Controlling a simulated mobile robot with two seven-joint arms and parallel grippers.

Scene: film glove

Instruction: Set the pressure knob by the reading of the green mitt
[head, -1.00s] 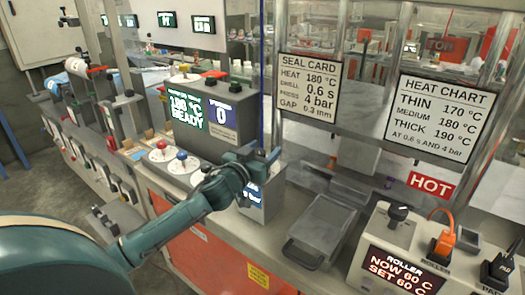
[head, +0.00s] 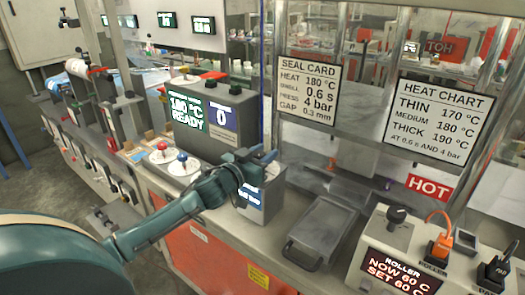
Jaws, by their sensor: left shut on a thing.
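My left gripper (head: 262,158) is above the small grey box (head: 265,201) at the front of the bench. It is shut, at the top of this box. The pressure knob is hidden behind the fingers and wrist. The box has a blue-lit display (head: 249,194), partly covered by my wrist and too small to read. I cannot make out a green mitt or a reading on it. My right gripper is not in view.
Red (head: 162,146) and blue (head: 182,156) knobs stand on white discs to the left. A seal card (head: 308,90) gives 4 bar; a heat chart (head: 437,120) hangs right. A grey tray (head: 322,232) and roller unit (head: 395,238) stand right, by a HOT sign (head: 430,187).

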